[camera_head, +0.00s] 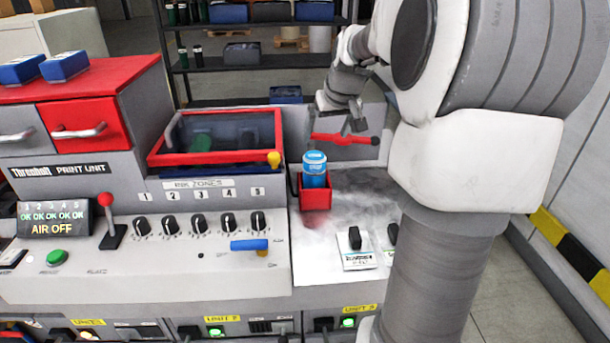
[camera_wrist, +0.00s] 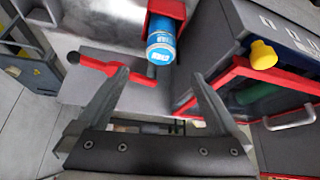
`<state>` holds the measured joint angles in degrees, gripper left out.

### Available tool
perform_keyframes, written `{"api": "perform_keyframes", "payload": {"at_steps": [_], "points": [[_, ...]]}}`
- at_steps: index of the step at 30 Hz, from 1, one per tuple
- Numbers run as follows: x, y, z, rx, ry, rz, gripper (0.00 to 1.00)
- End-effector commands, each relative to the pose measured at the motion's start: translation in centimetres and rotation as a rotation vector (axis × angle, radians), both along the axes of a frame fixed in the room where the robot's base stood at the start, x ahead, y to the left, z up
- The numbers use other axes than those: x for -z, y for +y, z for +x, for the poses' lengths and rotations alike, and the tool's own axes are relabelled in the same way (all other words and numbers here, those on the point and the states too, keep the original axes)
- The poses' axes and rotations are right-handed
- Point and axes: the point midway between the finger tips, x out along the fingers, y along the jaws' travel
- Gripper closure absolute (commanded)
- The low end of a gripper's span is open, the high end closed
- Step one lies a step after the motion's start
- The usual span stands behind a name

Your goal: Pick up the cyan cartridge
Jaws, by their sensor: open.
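The cyan cartridge (camera_head: 315,168) stands upright in a small red holder (camera_head: 316,199) on the machine's light grey top, right of the ink box. In the wrist view the cartridge (camera_wrist: 161,48) shows beyond my fingertips, with the red holder (camera_wrist: 166,9) at the top edge. My gripper (camera_head: 342,118) is above and behind the cartridge in the head view. Its two fingers are spread apart and empty in the wrist view (camera_wrist: 163,76). They do not appear to touch the cartridge.
A red lever (camera_head: 340,138) lies close behind the cartridge. A red-framed ink box (camera_head: 218,138) with a yellow knob (camera_head: 273,158) stands to its left. Black rotary switches (camera_head: 355,238) sit in front to the right. The grey top between holder and switches is clear.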

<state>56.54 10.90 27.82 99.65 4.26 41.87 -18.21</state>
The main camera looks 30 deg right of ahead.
Motion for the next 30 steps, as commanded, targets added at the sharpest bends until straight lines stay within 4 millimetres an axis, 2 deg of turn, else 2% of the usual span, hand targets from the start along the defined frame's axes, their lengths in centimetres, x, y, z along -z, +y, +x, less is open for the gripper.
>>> {"api": "perform_keyframes", "payload": {"at_steps": [1,6,12,20,30], "points": [[1.2,-0.1,0.5,-0.002,0.004,0.005,0.0],[4.3,-0.4,2.3,-0.004,0.005,0.005,0.0],[7.3,-0.9,4.1,-0.004,0.004,0.001,0.0],[8.8,-1.2,4.9,-0.003,0.003,-0.001,0.0],[12.3,-1.5,7.2,-0.003,0.003,0.0,0.0]]}}
